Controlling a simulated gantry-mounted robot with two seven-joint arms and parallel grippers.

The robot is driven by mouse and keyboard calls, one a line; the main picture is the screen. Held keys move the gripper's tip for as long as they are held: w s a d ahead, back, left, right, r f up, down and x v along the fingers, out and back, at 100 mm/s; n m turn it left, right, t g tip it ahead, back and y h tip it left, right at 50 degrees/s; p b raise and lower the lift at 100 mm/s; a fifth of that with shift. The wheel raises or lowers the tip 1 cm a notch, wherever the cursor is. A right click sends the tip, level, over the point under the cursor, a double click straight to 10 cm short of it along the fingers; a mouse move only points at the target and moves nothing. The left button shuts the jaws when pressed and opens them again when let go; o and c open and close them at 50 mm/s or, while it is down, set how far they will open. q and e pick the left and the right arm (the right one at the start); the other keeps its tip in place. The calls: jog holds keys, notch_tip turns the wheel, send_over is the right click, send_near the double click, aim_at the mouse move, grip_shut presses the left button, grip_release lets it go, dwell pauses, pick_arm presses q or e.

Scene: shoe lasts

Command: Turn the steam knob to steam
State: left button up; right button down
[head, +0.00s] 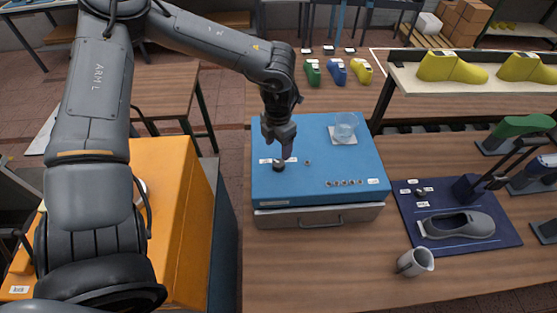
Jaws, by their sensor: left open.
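A small dark knob (278,167) sits on the top of the blue box (310,187), between small white labels too small to read. I take it to be the steam knob. My left gripper (284,153) hangs over the blue box with its fingers pointing down, right at the knob. The gripper is open. It partly covers the area behind the knob, and I cannot tell whether the fingers touch it. My right gripper is not in view.
On the box stand a clear glass (345,126) and a row of small buttons. A drawer (320,216) is in its front. A metal jug (415,262) and a blue mat (470,205) with a grey shoe form lie right. The table in front of the box is clear.

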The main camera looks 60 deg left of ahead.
aim_at(278, 163)
pick_arm(q)
notch_tip(278, 163, down, 8)
jog(key=shift+f, duration=0.1)
dwell(0.4)
